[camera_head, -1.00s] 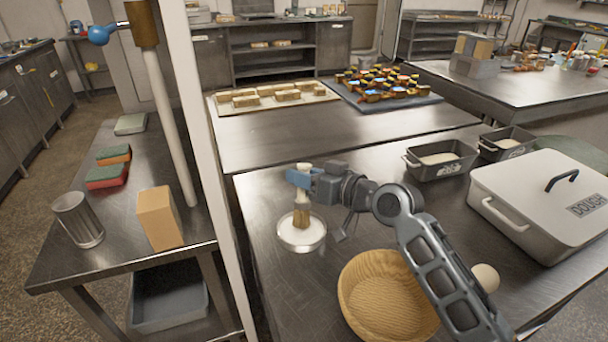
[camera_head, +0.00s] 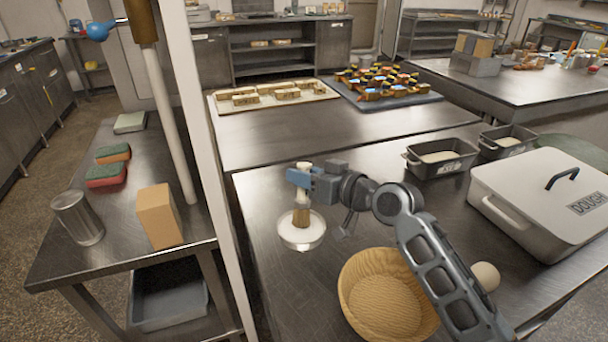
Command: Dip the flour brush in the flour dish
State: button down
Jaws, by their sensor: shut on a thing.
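My gripper (camera_head: 301,178) is shut on the handle of the flour brush (camera_head: 301,218), at the left part of the near steel table. The brush is upright, its pale handle top showing above the blue fingers and its tan bristles pointing down. The bristle end is over the flour dish (camera_head: 288,244), a small round white dish, and appears to be inside its rim. Whether the tips touch the flour is too small to tell.
A white lidded dough box (camera_head: 520,222) and two dark tins, one nearer (camera_head: 424,172) and one farther (camera_head: 492,155), stand to the right. A white post (camera_head: 212,140) rises left of the table.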

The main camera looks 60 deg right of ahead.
jog(key=shift+f+b, duration=0.35)
jog(key=shift+f, duration=0.25)
dwell(1.1)
jog(key=shift+r, duration=0.1)
jog(key=shift+r+p, duration=2.75)
jog(key=shift+r, duration=0.8)
jog(key=shift+a+f, duration=0.1)
